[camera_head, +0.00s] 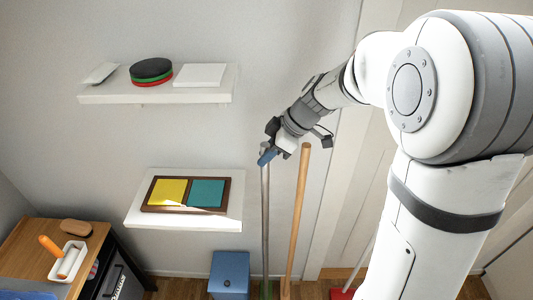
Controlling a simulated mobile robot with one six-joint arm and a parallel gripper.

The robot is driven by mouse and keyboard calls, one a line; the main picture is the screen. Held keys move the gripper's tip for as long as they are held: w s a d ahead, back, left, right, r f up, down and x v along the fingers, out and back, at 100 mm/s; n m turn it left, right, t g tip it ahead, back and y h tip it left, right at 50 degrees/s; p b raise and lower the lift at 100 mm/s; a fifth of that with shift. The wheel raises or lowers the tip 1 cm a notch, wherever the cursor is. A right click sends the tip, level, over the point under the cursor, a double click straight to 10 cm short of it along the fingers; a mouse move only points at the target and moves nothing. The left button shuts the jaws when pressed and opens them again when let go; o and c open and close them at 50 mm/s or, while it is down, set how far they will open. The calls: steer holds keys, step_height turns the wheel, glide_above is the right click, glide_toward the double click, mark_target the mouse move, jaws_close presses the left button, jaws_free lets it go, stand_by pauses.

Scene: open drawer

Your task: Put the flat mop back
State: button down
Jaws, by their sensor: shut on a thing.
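My gripper (272,150) is in front of the wall, right of the shelves, pointing down and left. It is shut on the blue top end of a thin grey pole (265,215), which hangs nearly upright below it. A bit of green shows at the pole's foot, at the bottom edge of the picture. I take this pole to be the flat mop, but its head is mostly out of view. The jaws themselves are small and partly hidden by the wrist.
A wooden pole (297,215) stands close on the right. A red-footed tool (345,293) is farther right, partly behind my arm. A blue bin (229,272) stands left. A lower shelf (135,213), an upper shelf (110,98) and a wooden-topped cabinet (25,245) are farther left.

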stand_by(0.3)
steer(key=c, duration=1.3)
jaws_free()
steer(key=shift+w+f+b, duration=0.1)
steer(key=shift+b, duration=0.2)
steer(key=shift+o, duration=0.2)
